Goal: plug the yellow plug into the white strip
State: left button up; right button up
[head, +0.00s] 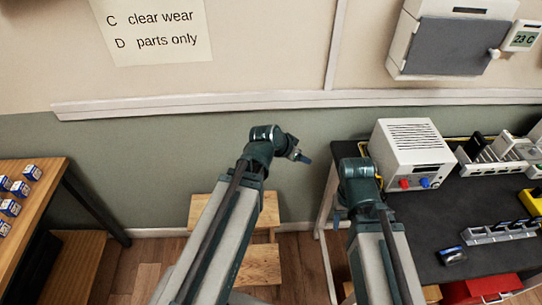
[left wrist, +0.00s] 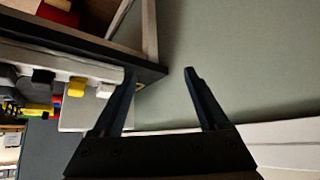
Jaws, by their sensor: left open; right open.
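In the left wrist view a white strip (left wrist: 30,57) runs along the dark table's edge. A small yellow piece (left wrist: 77,87), perhaps the yellow plug, shows at the strip beside a black and a white piece. I cannot tell whether it is seated. My left gripper (left wrist: 158,72) is open, with nothing between its fingers, apart from the strip. In the head view my left gripper (head: 303,157) is in front of the green wall, left of the table. My right gripper (head: 338,212) is open by the table's left edge. The strip is not discernible in the head view.
A white box with red and blue terminals (head: 412,155) stands on the dark table (head: 415,225). White racks (head: 490,160), a grey holder (head: 500,233) and a yellow object (head: 532,201) lie right. A wooden stool (head: 262,262) stands between the tables. Small boxes sit on the left table (head: 40,205).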

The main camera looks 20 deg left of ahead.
pick_arm(q)
jog(key=s+a+f+n+y, duration=0.1)
jog(key=s+a+n+y, duration=0.1)
jog(key=a, duration=0.6)
jog(key=shift+s+n+g+y, duration=0.3)
jog(key=shift+n+g, duration=0.1)
jog(key=shift+n, duration=0.5)
jog(key=shift+f, duration=0.1)
jog(key=s+d+f+m+g+y+p, duration=0.1)
jog(key=s+d+g, duration=0.5)
jog(key=s+d, duration=0.8)
jog(key=shift+d+f+m+g+y, duration=0.3)
jog(key=shift+f+m+y, duration=0.3)
jog(key=shift+f+m, duration=0.15)
